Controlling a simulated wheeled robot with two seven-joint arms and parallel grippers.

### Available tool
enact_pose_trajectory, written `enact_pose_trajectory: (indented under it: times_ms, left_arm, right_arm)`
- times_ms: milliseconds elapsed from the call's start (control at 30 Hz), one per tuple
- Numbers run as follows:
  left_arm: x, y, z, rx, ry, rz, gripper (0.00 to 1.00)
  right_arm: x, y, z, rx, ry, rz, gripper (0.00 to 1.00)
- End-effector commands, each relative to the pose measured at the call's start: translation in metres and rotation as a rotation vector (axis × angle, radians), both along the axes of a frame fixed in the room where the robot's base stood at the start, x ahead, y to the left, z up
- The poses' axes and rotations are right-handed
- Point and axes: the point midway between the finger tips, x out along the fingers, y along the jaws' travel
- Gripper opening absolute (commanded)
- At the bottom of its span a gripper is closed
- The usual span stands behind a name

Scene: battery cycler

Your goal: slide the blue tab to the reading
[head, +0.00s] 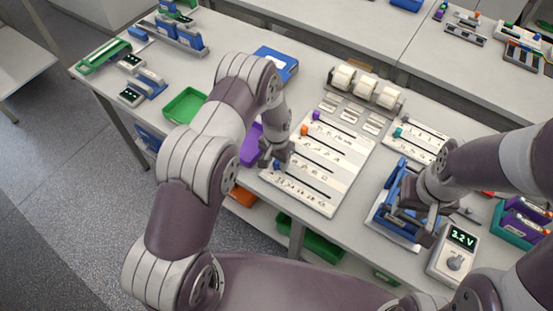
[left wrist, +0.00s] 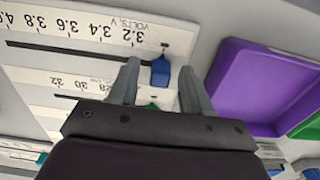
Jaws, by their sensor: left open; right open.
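The pale scale board (head: 345,165) has several slots with coloured tabs at their left ends. The blue tab (left wrist: 160,70) is on the "VOLTS, V" scale (left wrist: 85,25), at the 3.2 end of its slot; it also shows in the head view (head: 277,164). My left gripper (left wrist: 159,82) is open, with its fingers on either side of the blue tab; contact cannot be told. It is low over the board's left edge in the head view (head: 275,158). The meter (head: 459,250) reads 3.2 V. My right gripper (head: 425,215) is open at the blue cradle (head: 377,215); its fingertips are partly hidden.
A purple tray (left wrist: 265,80) lies beside the board near my left gripper. A green tray (head: 184,105) is further left. A green tab (left wrist: 153,105) shows partly behind my gripper. White rolls (head: 365,86) stand behind the board. An orange tab (head: 304,130) sits on another slot.

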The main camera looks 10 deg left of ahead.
Motion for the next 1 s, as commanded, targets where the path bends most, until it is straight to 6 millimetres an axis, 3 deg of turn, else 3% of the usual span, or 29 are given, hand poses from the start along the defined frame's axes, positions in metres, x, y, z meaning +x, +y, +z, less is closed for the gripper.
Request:
enact_pose_trajectory:
  times_ms: [67, 200, 233, 433, 667, 900, 933, 1000]
  left_arm:
    - [0.0, 0.0, 0.0, 0.0, 0.0, 0.0, 0.46]
    - [0.0, 0.0, 0.0, 0.0, -0.001, 0.0, 0.0]
    - [0.0, 0.0, 0.0, 0.0, -0.001, 0.0, 0.0]
    - [-0.001, -0.004, 0.0, 0.0, -0.001, -0.001, 0.0]
    - [-0.011, -0.033, 0.0, -0.001, -0.002, -0.003, 0.0]
    - [-0.012, -0.034, 0.001, -0.001, -0.002, 0.0, 0.0]
    - [-0.012, -0.034, 0.001, -0.001, -0.002, 0.0, 0.27]
    - [-0.012, -0.034, 0.001, 0.0, -0.001, 0.0, 0.49]
  right_arm:
    - [0.0, 0.0, 0.0, 0.0, 0.0, 0.0, 0.42]
    - [0.0, 0.0, 0.0, 0.0, 0.0, 0.0, 0.42]
    - [0.0, 0.0, 0.0, 0.0, 0.0, 0.0, 0.42]
    - [0.0, 0.0, -0.002, 0.0, 0.0, 0.0, 0.42]
    - [0.0, 0.0, -0.008, 0.0, 0.0, 0.0, 0.42]
    - [0.0, 0.0, -0.007, 0.0, 0.0, 0.0, 0.42]
    - [0.0, 0.0, -0.007, 0.0, 0.0, 0.0, 0.42]
    - [0.0, 0.0, -0.007, 0.0, 0.0, 0.0, 0.42]
